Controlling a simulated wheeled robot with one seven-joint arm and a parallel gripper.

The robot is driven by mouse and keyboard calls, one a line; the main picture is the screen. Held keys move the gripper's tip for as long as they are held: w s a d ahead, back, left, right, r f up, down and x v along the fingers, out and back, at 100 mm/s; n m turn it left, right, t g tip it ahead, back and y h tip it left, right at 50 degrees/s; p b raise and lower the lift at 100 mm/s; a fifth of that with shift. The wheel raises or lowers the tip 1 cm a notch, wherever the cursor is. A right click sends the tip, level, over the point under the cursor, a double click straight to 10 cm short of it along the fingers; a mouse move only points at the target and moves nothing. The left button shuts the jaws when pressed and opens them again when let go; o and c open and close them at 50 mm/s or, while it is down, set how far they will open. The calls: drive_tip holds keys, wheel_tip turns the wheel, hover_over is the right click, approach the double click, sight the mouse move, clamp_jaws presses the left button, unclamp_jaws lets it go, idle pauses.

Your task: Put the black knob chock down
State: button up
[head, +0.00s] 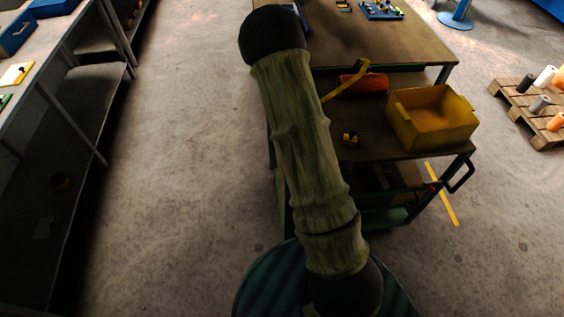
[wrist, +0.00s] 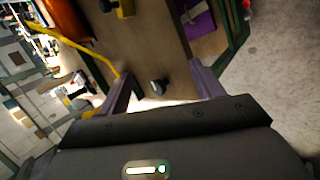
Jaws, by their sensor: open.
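In the wrist view, a small dark knob-topped piece (wrist: 158,87), which looks like the black knob chock, is on or just above the brown cart top (wrist: 150,50). My gripper (wrist: 161,92) is open, with its two purple-grey fingers on either side of the piece. Gaps show between the piece and both fingers. The lower part of the piece is hard to make out in bright light. In the head view my arm covers the gripper and the piece.
On the cart lie an orange object (head: 364,82) with a yellow strap (head: 345,86), a small yellow-and-black piece (head: 350,139) and a yellow bin (head: 432,117). A purple object (wrist: 200,27) shows in the wrist view.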

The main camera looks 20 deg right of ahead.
drive_tip(key=s+a+r+m+g+y, duration=0.1)
drive_tip(key=s+a+r+m+y, duration=0.1)
drive_tip(key=s+a+r+m, duration=0.3)
drive_tip(key=s+a+r+m+g+y, duration=0.2)
drive_tip(key=s+a+r+m, duration=0.3)
drive_tip(key=a+r, duration=0.6)
drive_tip(key=shift+a+r+m+y, duration=0.2)
drive_tip(key=shift+a+m+y, duration=0.3)
drive_tip(key=shift+m, duration=0.4)
drive_tip(key=shift+d, duration=0.1)
